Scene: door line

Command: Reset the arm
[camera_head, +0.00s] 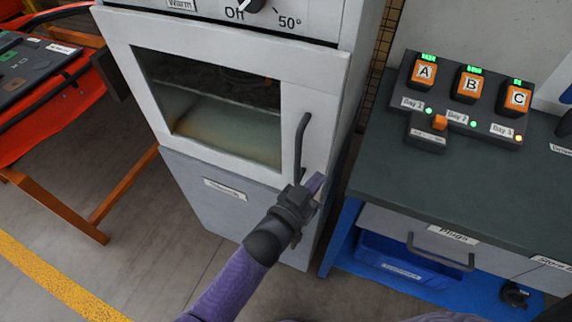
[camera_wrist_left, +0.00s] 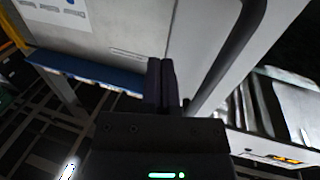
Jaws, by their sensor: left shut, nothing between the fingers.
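My left arm comes up from the bottom in the head view. My left gripper (camera_head: 316,184) is at the lower right of the white oven door (camera_head: 315,80), just below the dark vertical handle (camera_head: 303,140). Its fingers are shut together and empty, as the left wrist view (camera_wrist_left: 162,84) also shows. The handle shows close beside the fingers in the wrist view (camera_wrist_left: 232,55); I cannot tell if they touch it. The door has a dark window and looks shut or nearly shut. My right gripper is not in view.
Right of the oven stands a dark-topped bench (camera_head: 420,185) with an A, B, C button box (camera_head: 465,100), a drawer (camera_head: 440,245) and a blue bin (camera_head: 400,265). An orange-framed table (camera_head: 100,215) stands left. Floor between it and the oven is clear.

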